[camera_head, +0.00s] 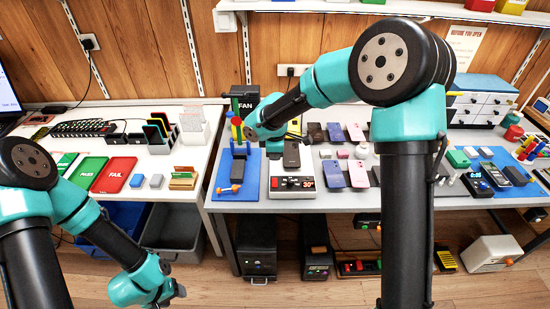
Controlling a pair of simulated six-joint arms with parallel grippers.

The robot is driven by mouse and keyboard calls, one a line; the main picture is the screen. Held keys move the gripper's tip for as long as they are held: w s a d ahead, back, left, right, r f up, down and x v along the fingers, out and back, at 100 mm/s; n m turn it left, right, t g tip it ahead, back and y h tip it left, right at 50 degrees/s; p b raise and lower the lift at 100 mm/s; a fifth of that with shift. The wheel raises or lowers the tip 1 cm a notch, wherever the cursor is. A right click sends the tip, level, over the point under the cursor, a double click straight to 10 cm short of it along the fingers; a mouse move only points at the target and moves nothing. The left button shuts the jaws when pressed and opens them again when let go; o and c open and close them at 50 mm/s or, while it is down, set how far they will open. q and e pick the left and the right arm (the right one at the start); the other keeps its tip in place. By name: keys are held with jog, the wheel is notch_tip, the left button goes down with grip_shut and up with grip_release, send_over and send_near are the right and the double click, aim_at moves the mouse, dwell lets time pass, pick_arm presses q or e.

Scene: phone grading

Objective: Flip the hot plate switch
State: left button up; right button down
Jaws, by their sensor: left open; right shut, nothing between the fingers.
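The hot plate (292,193) appears to be the pale, low unit near the front edge of the right-hand table. It has a dark front panel (292,183) with a red display reading about 30. A switch seems to sit at the panel's left, but its position is too small to tell. My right gripper (247,131) is shut and empty, in front of the FAN unit and up and left of the hot plate. My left gripper (178,292) is open, low at the front left, away from the hot plate. Its fingers are partly hidden.
A blue mat (222,187) with a blue and black clamp-like stand lies left of the hot plate. Several phones (334,173) lie to its right. A dark FAN unit (245,102) stands behind. Green PASS (88,170) and red FAIL (113,175) trays are on the left table.

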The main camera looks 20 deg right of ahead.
aim_at(275, 183)
jog(key=shift+w+d, duration=0.15)
jog(key=shift+w, duration=0.4)
jog(key=f, duration=0.4)
jog(key=w+f, duration=0.1)
jog(key=f, duration=0.4)
jog(key=w+f, duration=0.1)
jog(key=f, duration=0.4)
jog(key=shift+d, duration=0.3)
jog(key=shift+f, duration=0.2)
jog(key=shift+s, duration=0.15)
jog(key=shift+s+a+r, duration=0.2)
jog(key=shift+s, duration=0.4)
